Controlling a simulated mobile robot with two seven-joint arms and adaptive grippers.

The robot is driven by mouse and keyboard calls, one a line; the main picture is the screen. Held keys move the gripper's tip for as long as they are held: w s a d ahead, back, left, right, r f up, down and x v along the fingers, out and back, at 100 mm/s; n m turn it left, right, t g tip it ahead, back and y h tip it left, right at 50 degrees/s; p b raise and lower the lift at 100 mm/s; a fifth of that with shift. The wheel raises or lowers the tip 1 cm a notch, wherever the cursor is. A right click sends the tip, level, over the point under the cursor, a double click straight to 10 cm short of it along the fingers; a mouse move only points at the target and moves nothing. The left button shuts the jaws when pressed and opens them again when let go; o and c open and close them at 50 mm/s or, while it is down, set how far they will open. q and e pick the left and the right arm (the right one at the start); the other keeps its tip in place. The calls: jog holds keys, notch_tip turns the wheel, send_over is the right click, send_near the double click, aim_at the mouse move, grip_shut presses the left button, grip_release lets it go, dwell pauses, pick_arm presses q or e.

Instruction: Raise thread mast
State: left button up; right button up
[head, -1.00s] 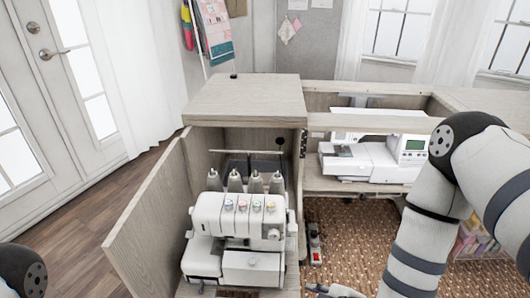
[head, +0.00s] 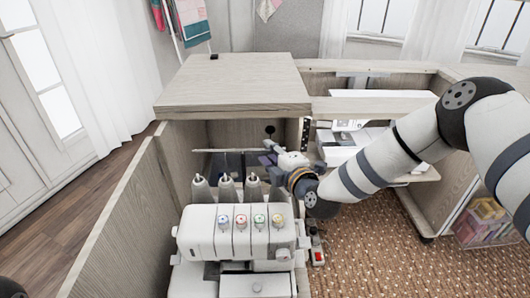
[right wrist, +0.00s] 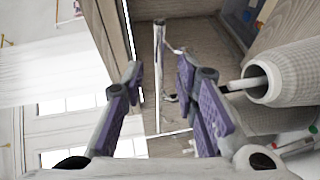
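The thread mast (head: 222,151) shows as a thin pale horizontal bar behind the thread cones of the white serger (head: 236,232), inside the open cabinet. My right gripper (head: 270,152) reaches in from the right, near the bar's right end. In the right wrist view, the purple-padded fingers of my right gripper (right wrist: 159,70) are spread apart. A thin pale rod of the mast (right wrist: 158,85) shows in the gap between them, with space visible on both sides. I cannot tell how deep it sits between the fingers.
Several grey thread cones (head: 226,188) stand on the serger just below the bar; one cone (right wrist: 292,75) is close to the right finger. The cabinet top (head: 235,82) is above and the open door (head: 120,225) at left. A white sewing machine (head: 345,140) stands at right.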

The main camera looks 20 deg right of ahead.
jog(key=shift+x, duration=1.35)
pick_arm(q)
jog(key=shift+s+f, duration=0.15)
jog(key=shift+f, duration=0.15)
pick_arm(e)
grip_shut()
jog(key=shift+r, duration=0.1)
